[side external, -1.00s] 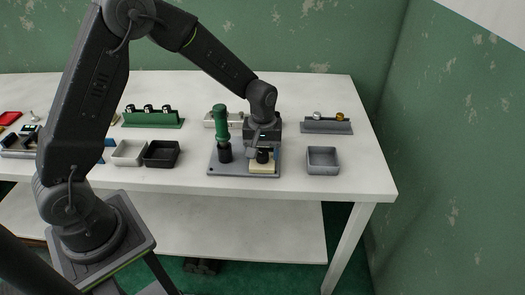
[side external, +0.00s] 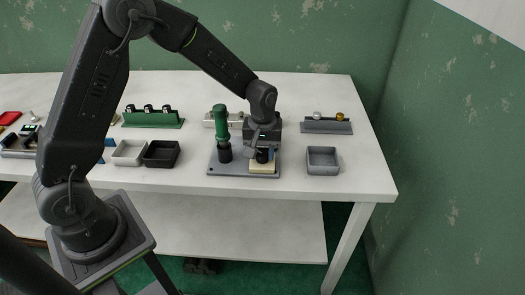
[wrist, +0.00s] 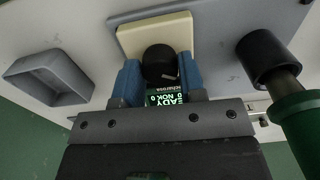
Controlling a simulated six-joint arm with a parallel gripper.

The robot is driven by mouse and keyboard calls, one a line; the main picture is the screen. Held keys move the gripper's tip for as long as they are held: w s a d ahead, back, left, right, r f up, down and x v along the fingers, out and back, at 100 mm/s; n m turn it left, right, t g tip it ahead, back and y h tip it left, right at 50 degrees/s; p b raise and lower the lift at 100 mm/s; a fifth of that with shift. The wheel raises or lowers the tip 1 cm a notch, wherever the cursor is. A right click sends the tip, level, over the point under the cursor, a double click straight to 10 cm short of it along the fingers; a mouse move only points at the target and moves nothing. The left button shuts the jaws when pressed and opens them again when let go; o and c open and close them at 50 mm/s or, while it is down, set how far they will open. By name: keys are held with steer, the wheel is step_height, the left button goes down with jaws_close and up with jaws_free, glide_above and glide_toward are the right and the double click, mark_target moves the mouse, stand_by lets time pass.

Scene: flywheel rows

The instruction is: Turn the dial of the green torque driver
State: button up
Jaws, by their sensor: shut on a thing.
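The green torque driver (side external: 221,124) stands upright in a dark round holder on a grey base plate (side external: 222,169). Its green handle shows at the right of the wrist view (wrist: 301,128). A black round dial (wrist: 160,64) sits on a cream block (wrist: 133,37) beside it on the same plate. My gripper (wrist: 160,82) has its blue fingers shut on the dial, one on each side. In the side view my gripper (side external: 263,152) points down over the cream block and mostly hides the dial. A small display (wrist: 172,97) with partly hidden text shows between the fingers.
A grey tray (side external: 322,168) lies right of the plate. A grey rack (side external: 328,127) stands behind it. A white holder (side external: 207,118) stands behind the driver. A black bin (side external: 161,163), a white bin (side external: 128,162) and a green rack (side external: 150,121) are at left.

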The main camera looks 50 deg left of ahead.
steer(key=m, duration=0.5)
steer(key=shift+m, duration=0.4)
steer(key=m, duration=0.5)
steer(key=shift+m, duration=0.3)
stand_by(0.3)
steer(key=o, duration=0.9)
